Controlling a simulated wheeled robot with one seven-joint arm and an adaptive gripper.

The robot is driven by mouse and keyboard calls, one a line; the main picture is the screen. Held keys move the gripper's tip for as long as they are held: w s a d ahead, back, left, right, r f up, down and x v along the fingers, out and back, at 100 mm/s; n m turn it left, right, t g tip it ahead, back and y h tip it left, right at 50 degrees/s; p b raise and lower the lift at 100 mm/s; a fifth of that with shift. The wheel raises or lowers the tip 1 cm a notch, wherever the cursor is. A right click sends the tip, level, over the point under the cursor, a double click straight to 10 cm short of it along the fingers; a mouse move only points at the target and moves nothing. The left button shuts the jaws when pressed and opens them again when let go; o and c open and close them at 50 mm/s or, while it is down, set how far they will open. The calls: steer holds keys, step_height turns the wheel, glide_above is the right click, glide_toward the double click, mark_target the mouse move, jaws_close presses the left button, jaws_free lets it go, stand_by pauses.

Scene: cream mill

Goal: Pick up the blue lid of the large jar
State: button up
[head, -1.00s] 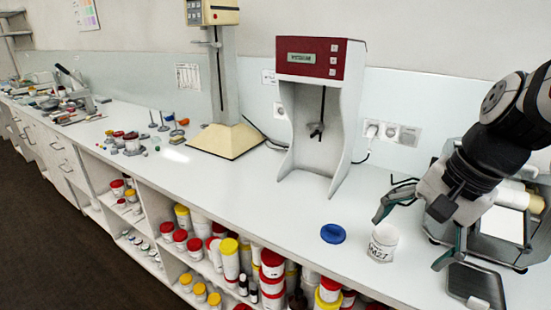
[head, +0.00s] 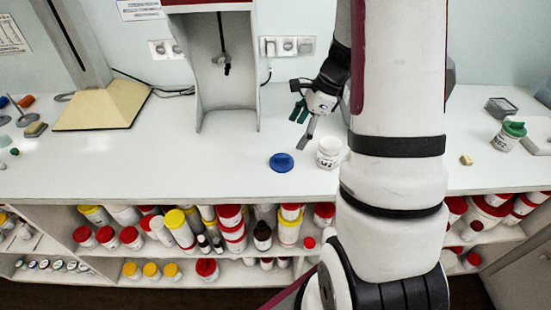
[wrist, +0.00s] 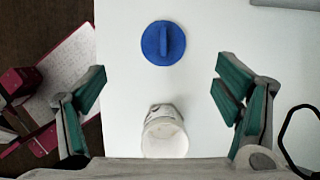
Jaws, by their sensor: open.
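The blue lid (head: 281,162) lies flat on the white counter, left of the open white jar (head: 329,152). In the wrist view the lid (wrist: 163,43) is round with a raised bar across its top, and lies ahead of the fingertips. The jar (wrist: 165,133) shows its open mouth at the bottom of that view, between the fingers. My gripper (head: 301,124) is above the counter behind the jar and lid. In the wrist view my gripper (wrist: 160,88) has its green-padded fingers wide apart with nothing between the tips.
A mixer stand (head: 213,75) stands behind, left of my gripper. A jar with a green lid (head: 509,136) and a small yellow block (head: 466,160) are to the right. Shelves of jars (head: 190,225) run below the counter's front edge. The counter left of the lid is clear.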

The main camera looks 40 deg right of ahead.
mark_target(282, 156)
steer(key=x, duration=0.6)
steer(key=shift+w+a+f, duration=0.1)
steer(key=shift+a+f, duration=0.05)
steer(key=shift+f, duration=0.2)
steer(key=shift+w+p+x, duration=0.1)
steer(key=shift+p+x, duration=0.25)
steer(key=shift+x, duration=0.9)
steer(key=shift+w+p+x, duration=0.15)
steer(key=shift+p+x, duration=0.15)
steer(key=shift+x, duration=0.95)
steer(key=c, duration=0.8)
